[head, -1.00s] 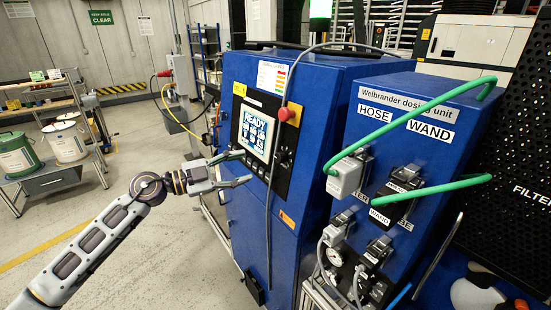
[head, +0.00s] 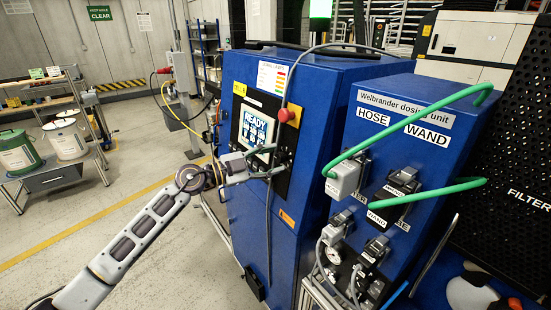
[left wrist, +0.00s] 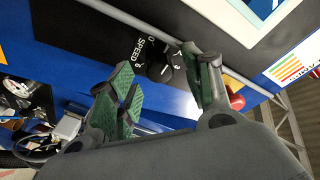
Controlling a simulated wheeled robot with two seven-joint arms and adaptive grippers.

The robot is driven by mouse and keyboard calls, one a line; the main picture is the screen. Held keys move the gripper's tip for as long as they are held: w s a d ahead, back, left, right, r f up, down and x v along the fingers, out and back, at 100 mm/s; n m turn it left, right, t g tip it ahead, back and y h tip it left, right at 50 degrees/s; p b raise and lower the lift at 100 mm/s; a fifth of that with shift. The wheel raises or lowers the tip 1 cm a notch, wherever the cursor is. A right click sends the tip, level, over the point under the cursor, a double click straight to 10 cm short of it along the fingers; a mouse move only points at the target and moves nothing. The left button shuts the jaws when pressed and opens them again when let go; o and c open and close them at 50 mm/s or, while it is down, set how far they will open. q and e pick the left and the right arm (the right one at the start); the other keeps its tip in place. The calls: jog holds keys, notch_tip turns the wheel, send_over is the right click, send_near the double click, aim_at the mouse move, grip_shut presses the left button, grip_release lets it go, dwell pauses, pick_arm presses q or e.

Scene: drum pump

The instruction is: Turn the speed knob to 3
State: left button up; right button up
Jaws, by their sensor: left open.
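The black speed knob (left wrist: 160,71) shows in the left wrist view beside the white word SPEED, on a dark panel. The dial's figures are small, and I cannot tell where its pointer stands. My left gripper (head: 283,163) is at the front of the blue cabinet (head: 310,140), just below right of the READY screen (head: 256,128). In the left wrist view my left gripper (left wrist: 168,88) is open, its green-padded fingers on either side of the knob. I cannot tell whether they touch it. In the head view the gripper hides the knob. My right gripper is out of view.
A red button (head: 288,115) sits on the cabinet's edge above the gripper. A grey cable (head: 268,225) hangs down the cabinet front close to the fingers. The dosing unit (head: 400,150) with green hoses stands at right.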

pick_arm(q)
jog(key=shift+x, duration=0.9)
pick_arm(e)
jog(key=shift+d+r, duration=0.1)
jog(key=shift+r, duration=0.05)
pick_arm(q)
jog(key=shift+c, duration=0.2)
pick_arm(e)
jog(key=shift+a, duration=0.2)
pick_arm(q)
jog(key=shift+c, duration=1.4)
jog(key=c, duration=0.7)
jog(key=shift+o, duration=0.2)
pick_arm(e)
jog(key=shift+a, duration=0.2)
pick_arm(q)
jog(key=shift+m, duration=0.3)
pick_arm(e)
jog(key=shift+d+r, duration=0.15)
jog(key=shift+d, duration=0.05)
